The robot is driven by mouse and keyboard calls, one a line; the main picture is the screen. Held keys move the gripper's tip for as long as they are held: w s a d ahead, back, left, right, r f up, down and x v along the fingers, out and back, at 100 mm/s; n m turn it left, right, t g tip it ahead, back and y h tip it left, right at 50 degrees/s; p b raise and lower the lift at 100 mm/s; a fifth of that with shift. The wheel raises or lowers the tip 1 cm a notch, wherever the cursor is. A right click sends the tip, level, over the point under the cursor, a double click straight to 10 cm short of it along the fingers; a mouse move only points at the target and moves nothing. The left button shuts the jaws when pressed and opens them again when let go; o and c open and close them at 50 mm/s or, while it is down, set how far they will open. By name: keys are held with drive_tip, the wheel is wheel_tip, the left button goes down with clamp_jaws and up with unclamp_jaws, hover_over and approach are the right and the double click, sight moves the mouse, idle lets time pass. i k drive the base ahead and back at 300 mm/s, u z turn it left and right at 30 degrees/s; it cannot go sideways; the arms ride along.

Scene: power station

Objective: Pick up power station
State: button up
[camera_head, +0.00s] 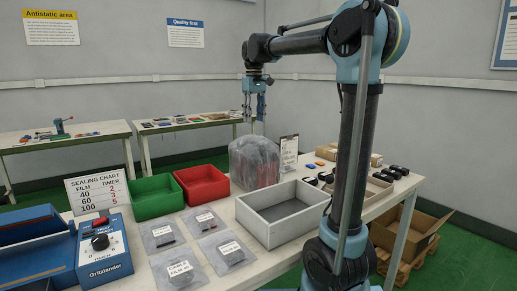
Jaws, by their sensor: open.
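My gripper (254,112) hangs with its fingers pointing down and apart, empty, at the upper middle of the head view. It appears above a large grey plastic-wrapped bundle (254,162), apart from it. The bundle stands on the white worktable behind a grey-white open box. What is inside the wrapping is hazy. Nothing is clearly labelled as a power station, so I cannot tell which thing it is. Several small black devices (395,171) sit at the table's right end, some partly hidden by my arm.
A green bin (155,196), a red bin (201,183) and the open grey-white box (283,236) stand on the worktable. Several labelled clear bags (179,270), a sealing chart (97,193) and a blue sealer (103,255) are at the left. A cardboard box (408,233) is at the right.

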sight(256, 163)
drive_tip(key=k, duration=0.95)
